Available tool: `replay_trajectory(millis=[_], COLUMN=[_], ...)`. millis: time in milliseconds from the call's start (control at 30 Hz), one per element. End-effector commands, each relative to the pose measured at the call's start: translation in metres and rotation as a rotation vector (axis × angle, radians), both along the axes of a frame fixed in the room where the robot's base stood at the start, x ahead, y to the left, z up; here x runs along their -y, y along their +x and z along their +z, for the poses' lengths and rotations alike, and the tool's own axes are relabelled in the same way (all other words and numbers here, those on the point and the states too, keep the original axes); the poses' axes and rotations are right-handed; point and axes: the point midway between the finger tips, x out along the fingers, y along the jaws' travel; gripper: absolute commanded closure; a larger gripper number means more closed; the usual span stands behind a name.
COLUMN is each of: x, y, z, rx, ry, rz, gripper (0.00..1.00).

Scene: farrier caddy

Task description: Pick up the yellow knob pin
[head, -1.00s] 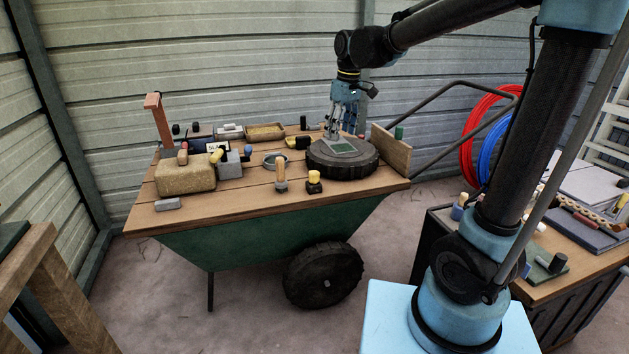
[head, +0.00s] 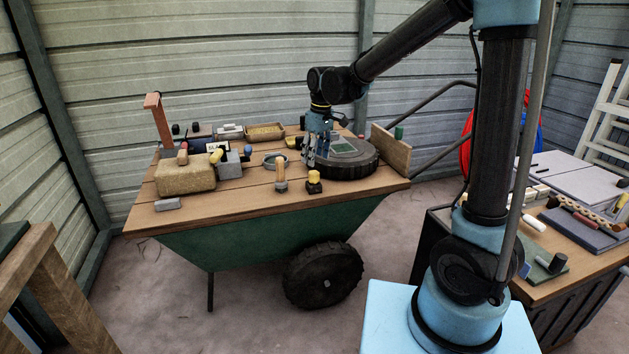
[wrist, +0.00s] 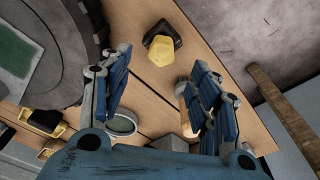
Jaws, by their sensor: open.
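The yellow knob pin (head: 314,177) stands upright in a dark block near the front edge of the wooden cart top, just in front of the black tyre. In the wrist view its yellow knob (wrist: 160,51) is seen from above, with the dark block behind it. My gripper (head: 309,163) is above the cart top, beside the tyre and a little behind the pin. In the wrist view my gripper (wrist: 162,72) has its blue fingers spread apart, with the knob showing in the gap near the fingertips. Nothing is held, and I see no contact with the pin.
A wooden-handled peg (head: 281,172) stands left of the pin, partly hidden by a finger in the wrist view. The black tyre (head: 345,167) with a green plate lies to the right. A small round dish (head: 275,161) sits behind. Bare planks (head: 240,198) lie front left.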

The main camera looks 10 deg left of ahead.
Motion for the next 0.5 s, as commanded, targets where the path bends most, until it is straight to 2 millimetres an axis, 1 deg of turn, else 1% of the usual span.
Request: replay_trajectory(millis=[33,100,367,500], x=[-0.001,-0.002,-0.003,-0.005], y=[0.001,0.001,0.001,0.002], z=[-0.007,-0.015,-0.030,-0.046], rx=[0.000,0.000,0.000,0.000], ry=[0.000,0.000,0.000,0.000], rz=[0.000,0.000,0.000,0.000], gripper=[0.44,0.44,0.44,0.44])
